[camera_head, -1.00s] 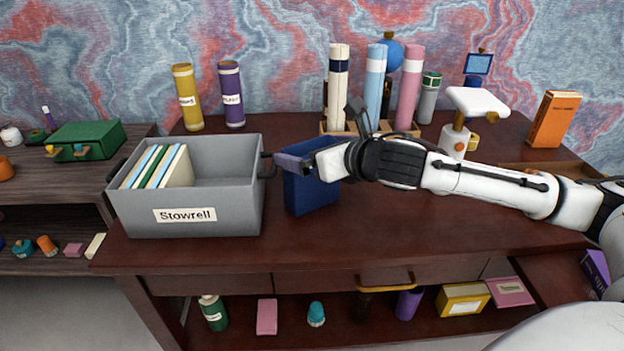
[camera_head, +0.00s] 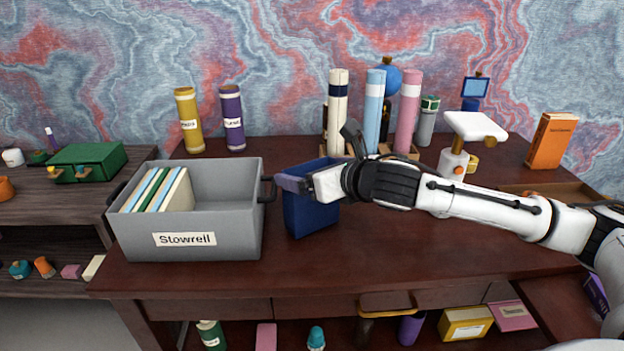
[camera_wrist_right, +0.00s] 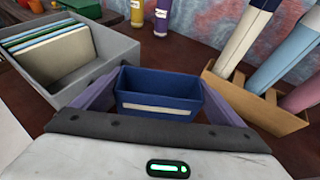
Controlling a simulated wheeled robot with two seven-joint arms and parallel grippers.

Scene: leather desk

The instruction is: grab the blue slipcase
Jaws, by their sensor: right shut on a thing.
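The blue slipcase (camera_head: 312,212) stands upright on the desk, just right of the grey Stowrell bin. In the right wrist view the slipcase (camera_wrist_right: 160,96) is open at the top, looks empty and has a pale label strip on its near side. My right gripper (camera_head: 295,184) is shut on the slipcase near its top. In the right wrist view its purple-grey fingers (camera_wrist_right: 160,100) flank the slipcase on both sides. The gripper hides part of the slipcase in the head view. My left gripper is not in view.
The grey bin (camera_head: 240,222) holds several thin books and its handle is close to the slipcase. A rack (camera_wrist_right: 255,115) with tall rolls stands behind and to the right. Yellow (camera_head: 187,122) and purple (camera_head: 232,120) tubes stand at the back. The desk front (camera_head: 400,255) is clear.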

